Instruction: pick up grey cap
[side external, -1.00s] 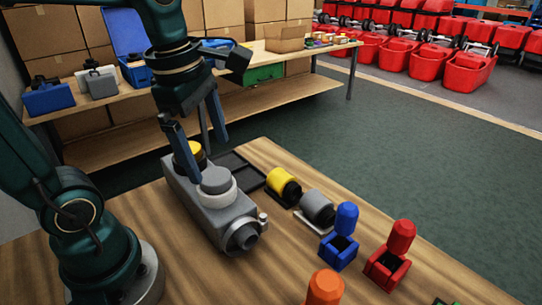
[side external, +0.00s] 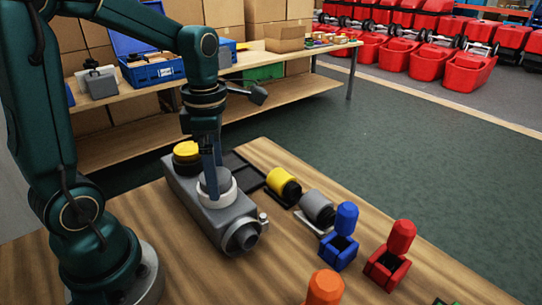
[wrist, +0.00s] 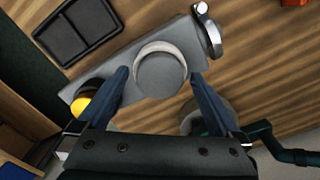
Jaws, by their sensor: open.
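The grey cap (side external: 222,180) sits inside a white ring on top of the grey tank (side external: 192,201). In the wrist view the grey cap (wrist: 160,74) is round and lies between my two fingers. My gripper (side external: 212,186) points straight down over it, with the blue fingers on either side of the cap. In the wrist view my gripper (wrist: 160,76) is open, with a gap showing between each finger and the ring. In the side view the fingers partly hide the cap.
A yellow cap (side external: 187,150) sits at the tank's far end. Beside the tank are a black tray (side external: 240,168), yellow (side external: 282,182) and grey (side external: 317,205) cylinders, and blue (side external: 340,250), red (side external: 390,265) and orange (side external: 325,287) items. The table's front left is clear.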

